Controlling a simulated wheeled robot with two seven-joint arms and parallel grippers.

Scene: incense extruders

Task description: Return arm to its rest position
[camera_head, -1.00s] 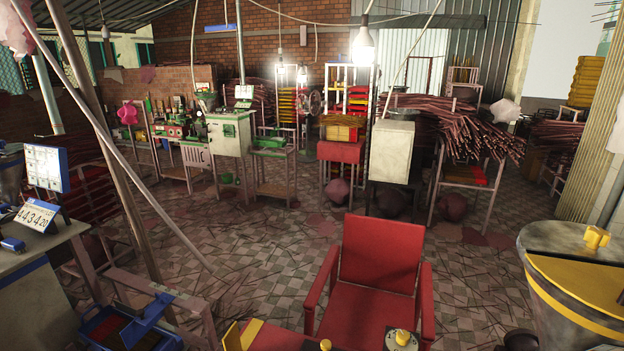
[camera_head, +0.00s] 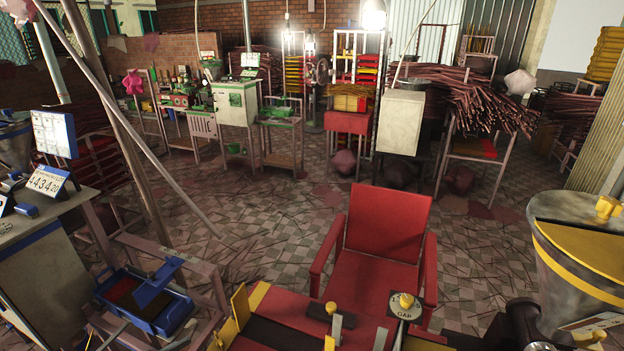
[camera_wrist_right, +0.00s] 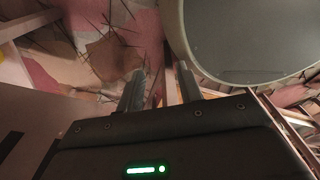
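My right gripper (camera_wrist_right: 160,78) shows in the right wrist view with its two grey fingers apart. I see nothing held between them; floor and blurred frame parts show through the gap. A large round grey surface (camera_wrist_right: 250,35) lies beyond the right finger. In the head view, a dark part at the bottom right edge looks like my right arm, beside the yellow-topped drum (camera_head: 580,250). My left gripper is in neither view.
A red chair (camera_head: 388,235) stands behind the red-and-yellow machine table (camera_head: 280,307) with its round dial (camera_head: 405,305). Tiled floor (camera_head: 270,215) is open beyond; benches and stick bundles line the back.

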